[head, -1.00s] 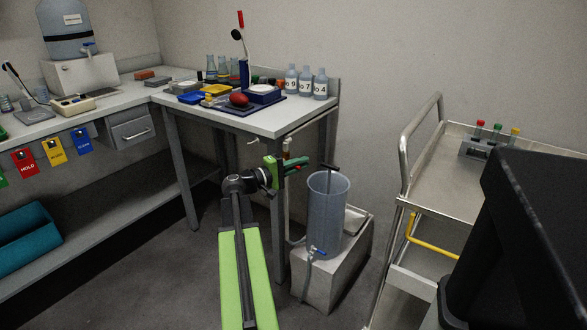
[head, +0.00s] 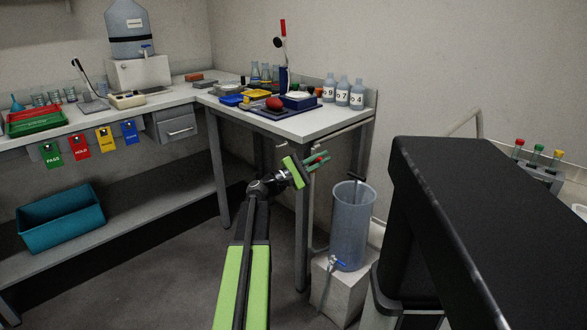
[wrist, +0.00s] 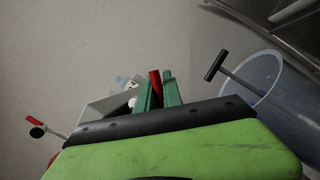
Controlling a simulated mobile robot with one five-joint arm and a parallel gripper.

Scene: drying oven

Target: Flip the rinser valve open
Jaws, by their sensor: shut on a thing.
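The rinser is a tall translucent blue-grey cylinder (head: 352,222) on a pale block, with a dark T-shaped handle standing out of its top. Its small blue valve (head: 338,264) is low on the front, with a tube hanging below. The rinser's rim also shows at right in the wrist view (wrist: 252,86). My gripper (head: 319,160) is up and left of the rinser, apart from it and well above the valve. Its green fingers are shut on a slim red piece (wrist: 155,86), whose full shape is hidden. The valve is out of sight in the wrist view.
The bench (head: 300,124) with bottles and a tray stands behind my gripper, its leg close left of the rinser. A teal bin (head: 60,222) sits on the low shelf. A large black body covers the right. Floor left of my arm is clear.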

